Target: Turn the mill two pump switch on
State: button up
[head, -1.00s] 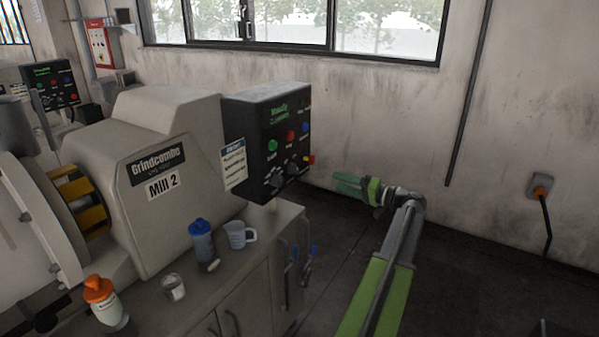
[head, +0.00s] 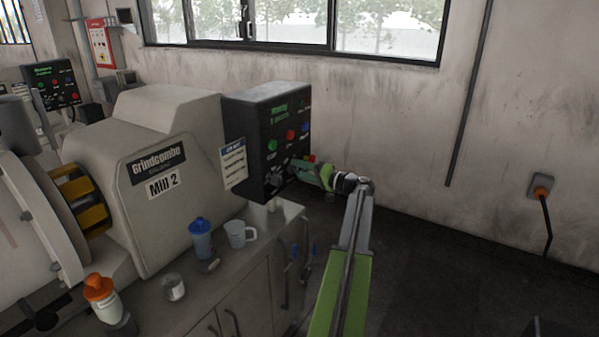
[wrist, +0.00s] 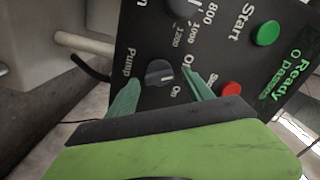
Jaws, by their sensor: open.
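The mill two control box (head: 243,112) is black and stands at the right end of the mill marked Mill 2 (head: 140,140). In the wrist view the pump switch (wrist: 159,72) is a small dark rotary knob beside the words Pump, Off and On. I cannot tell surely which way its pointer is set. My gripper (head: 297,169) is at the lower part of the panel in the head view and partly hides it. In the wrist view my gripper (wrist: 161,88) is open, with one green finger on each side of the switch. Contact with it is not clear.
Close by on the panel are a green start button (wrist: 267,33), a red button (wrist: 230,89) and a speed dial (wrist: 183,8). A blue-lidded bottle (head: 201,240), a white mug (head: 240,234) and an orange-capped bottle (head: 103,299) stand on the cabinet.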

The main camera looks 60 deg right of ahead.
jog(key=shift+w, duration=0.2)
grip_shut()
jog(key=shift+a+f, duration=0.1)
jog(key=shift+a, duration=0.25)
jog(key=shift+d+m, duration=0.3)
jog(key=m, duration=1.1)
jog(key=shift+d, duration=0.15)
jog(key=shift+m, duration=0.4)
